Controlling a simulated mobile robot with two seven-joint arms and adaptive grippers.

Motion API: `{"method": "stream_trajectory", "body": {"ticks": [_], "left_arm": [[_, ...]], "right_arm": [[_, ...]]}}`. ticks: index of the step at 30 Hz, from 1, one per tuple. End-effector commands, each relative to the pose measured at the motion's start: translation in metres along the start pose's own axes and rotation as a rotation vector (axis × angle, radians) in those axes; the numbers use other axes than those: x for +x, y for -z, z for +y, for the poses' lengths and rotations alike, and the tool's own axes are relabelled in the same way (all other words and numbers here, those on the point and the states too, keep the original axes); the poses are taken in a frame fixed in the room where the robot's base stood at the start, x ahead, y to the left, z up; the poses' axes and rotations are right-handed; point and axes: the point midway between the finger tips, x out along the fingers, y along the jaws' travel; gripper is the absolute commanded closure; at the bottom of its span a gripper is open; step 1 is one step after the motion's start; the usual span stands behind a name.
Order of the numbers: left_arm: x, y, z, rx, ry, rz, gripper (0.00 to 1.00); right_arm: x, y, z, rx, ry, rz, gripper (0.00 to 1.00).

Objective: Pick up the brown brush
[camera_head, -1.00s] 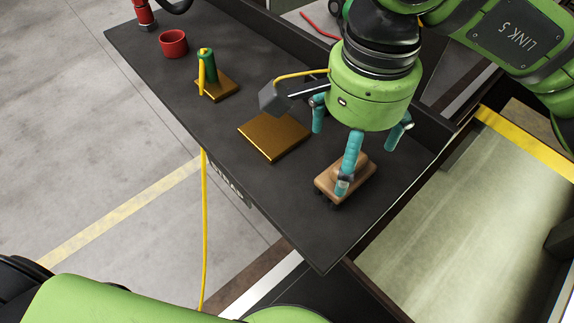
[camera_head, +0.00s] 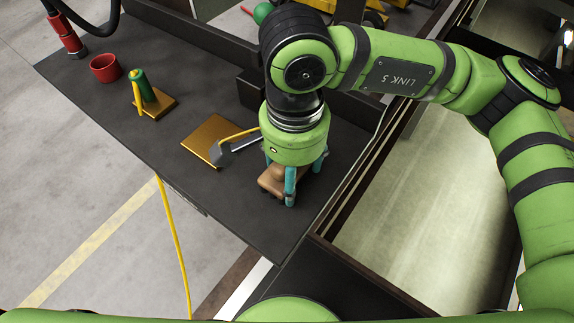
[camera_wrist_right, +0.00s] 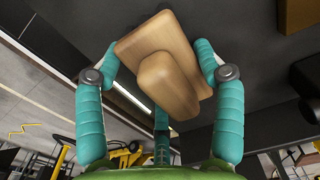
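The brown brush (camera_head: 271,181) lies on the dark bench top near its front right end, partly hidden by my right gripper (camera_head: 292,180). The gripper points down over the brush, with its teal fingers spread around it. In the right wrist view the brush (camera_wrist_right: 168,68), with its raised block handle on a wider base, lies between the fingertips of the gripper (camera_wrist_right: 160,72). The side fingertips are close to the base edges; whether they touch is unclear. The fingers look open, with gaps beside the handle. My left gripper is out of view.
A gold plate (camera_head: 209,139) with a yellow-handled grey tool (camera_head: 222,152) lies left of the brush. Farther left are a green cylinder on a gold base (camera_head: 147,91) and a red cup (camera_head: 105,68). A raised rail (camera_head: 345,121) runs behind the bench top.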

Motion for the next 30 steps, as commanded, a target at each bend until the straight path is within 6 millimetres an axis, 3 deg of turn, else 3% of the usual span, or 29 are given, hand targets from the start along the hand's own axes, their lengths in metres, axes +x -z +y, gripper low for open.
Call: {"method": "stream_trajectory", "body": {"ticks": [6,13,17,21,30], "left_arm": [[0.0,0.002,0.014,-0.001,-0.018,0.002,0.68],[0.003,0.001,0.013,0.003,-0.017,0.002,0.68],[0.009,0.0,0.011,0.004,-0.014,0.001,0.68],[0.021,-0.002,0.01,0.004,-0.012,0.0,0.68],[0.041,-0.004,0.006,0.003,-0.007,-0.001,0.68]], "right_arm": [[0.001,-0.001,0.0,0.0,-0.003,-0.001,0.68],[-0.003,0.0,0.0,0.0,-0.002,-0.001,0.68],[-0.015,0.0,0.0,0.0,0.001,0.001,0.68],[-0.041,0.0,-0.001,0.0,0.005,0.002,0.68],[-0.08,0.038,0.061,0.006,0.004,0.003,0.68]]}}
